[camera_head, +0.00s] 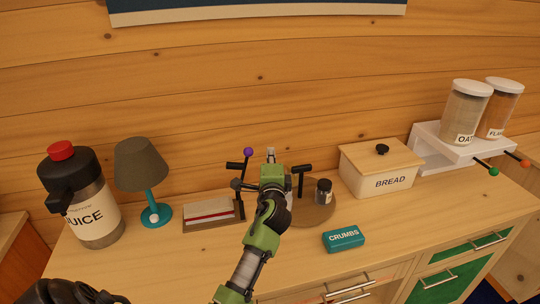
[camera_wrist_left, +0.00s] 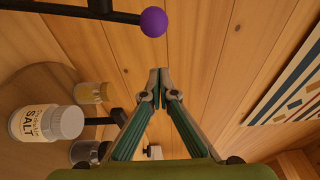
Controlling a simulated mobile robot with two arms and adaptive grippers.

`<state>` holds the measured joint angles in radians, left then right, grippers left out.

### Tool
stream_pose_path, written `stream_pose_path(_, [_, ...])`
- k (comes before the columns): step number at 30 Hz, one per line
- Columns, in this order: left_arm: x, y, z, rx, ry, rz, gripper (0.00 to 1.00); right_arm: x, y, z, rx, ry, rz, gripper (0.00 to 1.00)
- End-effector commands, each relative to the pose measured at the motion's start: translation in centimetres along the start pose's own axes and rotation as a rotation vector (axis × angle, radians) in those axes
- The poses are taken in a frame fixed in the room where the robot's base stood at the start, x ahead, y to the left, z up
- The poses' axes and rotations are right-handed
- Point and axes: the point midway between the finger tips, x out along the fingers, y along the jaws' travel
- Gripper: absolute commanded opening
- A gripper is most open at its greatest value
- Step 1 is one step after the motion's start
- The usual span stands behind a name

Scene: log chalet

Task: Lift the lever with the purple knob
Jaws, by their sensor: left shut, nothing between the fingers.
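The purple knob (camera_head: 249,152) sits at the upper end of a thin black lever (camera_head: 245,166) on a small wooden stand (camera_head: 205,226). In the left wrist view the purple knob (camera_wrist_left: 153,22) ends a black bar at the top. My left gripper (camera_head: 271,154) is just right of the knob in the head view, pointing up. In the left wrist view its fingertips (camera_wrist_left: 160,75) are together, empty and apart from the knob. My left arm hides part of the counter behind it. My right gripper is not in view.
A round wooden board (camera_head: 312,214) holds a dark jar (camera_head: 323,192), with a black T-handle (camera_head: 301,172) beside it. A bread box (camera_head: 385,186), crumbs box (camera_head: 343,239), lamp (camera_head: 142,165) and juice jug (camera_head: 92,212) stand around. The wooden wall is close behind.

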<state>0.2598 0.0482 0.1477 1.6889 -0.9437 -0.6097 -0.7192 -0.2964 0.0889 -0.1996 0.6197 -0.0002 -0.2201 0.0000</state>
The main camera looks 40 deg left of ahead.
Motion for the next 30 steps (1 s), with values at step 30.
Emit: stream_pose_path(30, [-8.6,0.0,0.1,0.001,-0.002,0.0,0.0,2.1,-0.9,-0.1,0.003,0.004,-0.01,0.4])
